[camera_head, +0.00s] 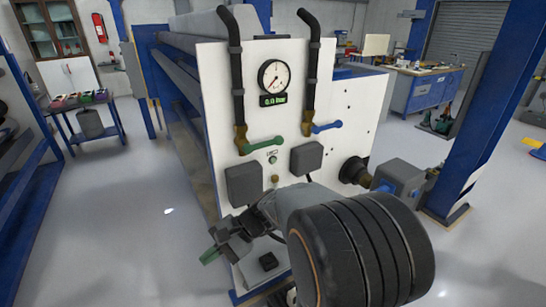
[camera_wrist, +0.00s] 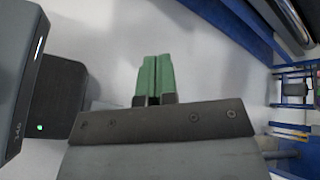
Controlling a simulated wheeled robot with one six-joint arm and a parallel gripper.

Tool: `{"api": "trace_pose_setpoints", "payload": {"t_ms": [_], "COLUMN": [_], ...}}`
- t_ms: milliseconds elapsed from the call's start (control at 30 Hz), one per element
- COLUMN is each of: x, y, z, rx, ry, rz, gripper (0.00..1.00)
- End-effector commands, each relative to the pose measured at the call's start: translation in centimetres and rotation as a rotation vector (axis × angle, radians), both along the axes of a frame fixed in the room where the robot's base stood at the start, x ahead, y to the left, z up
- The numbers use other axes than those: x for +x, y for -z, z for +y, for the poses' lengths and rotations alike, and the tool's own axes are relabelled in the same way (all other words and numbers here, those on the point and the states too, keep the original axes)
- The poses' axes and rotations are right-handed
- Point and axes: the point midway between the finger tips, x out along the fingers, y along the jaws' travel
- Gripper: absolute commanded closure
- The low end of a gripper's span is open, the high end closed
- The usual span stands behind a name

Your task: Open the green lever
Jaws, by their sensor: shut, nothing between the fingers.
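The green lever (camera_head: 262,145) sits on the left brass valve (camera_head: 241,139) of the white panel, under the left black hose. Its handle points to the right, tilted slightly up. My gripper (camera_head: 209,257) is at the lower left of the panel, well below the lever and apart from it. Its green fingertips (camera_wrist: 154,78) are together in the wrist view, with nothing between them. The lever does not show in the wrist view.
A blue lever (camera_head: 326,127) sits on the right valve. A gauge (camera_head: 274,76) and a display reading 0.0 bar are above. Grey boxes (camera_head: 244,185) stick out below the levers. Open floor (camera_head: 140,200) lies left of the machine.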

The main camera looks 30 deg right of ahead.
Motion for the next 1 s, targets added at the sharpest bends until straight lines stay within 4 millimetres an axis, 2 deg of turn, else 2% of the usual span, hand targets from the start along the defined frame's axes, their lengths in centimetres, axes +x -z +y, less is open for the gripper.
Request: {"api": "trace_pose_setpoints", "payload": {"t_ms": [33,67,167,200,267,300,400,500,600,767,1000], "x": [2.2,3.5,7.7,9.1,10.7,11.5,12.4,12.2,11.6,10.8,10.6], "y": [-0.1,-0.5,-1.4,-1.6,-1.6,-1.4,-0.6,0.4,1.4,2.2,2.3], "z": [-1.0,-1.7,-5.7,-7.7,-11.2,-13.5,-19.2,-23.8,-27.1,-29.8,-30.4], "rx": [0.163,0.261,0.57,0.681,0.832,0.921,1.104,1.23,1.31,1.371,1.384], "ry": [0.121,0.191,0.424,0.511,0.637,0.716,0.89,1.026,1.123,1.205,1.223], "rz": [0.048,0.063,0.075,0.063,0.035,0.005,-0.078,-0.168,-0.244,-0.318,-0.336], "gripper": [1.0,1.0,1.0,1.0,1.0,1.0,1.0,1.0,1.0,1.0,1.0]}}
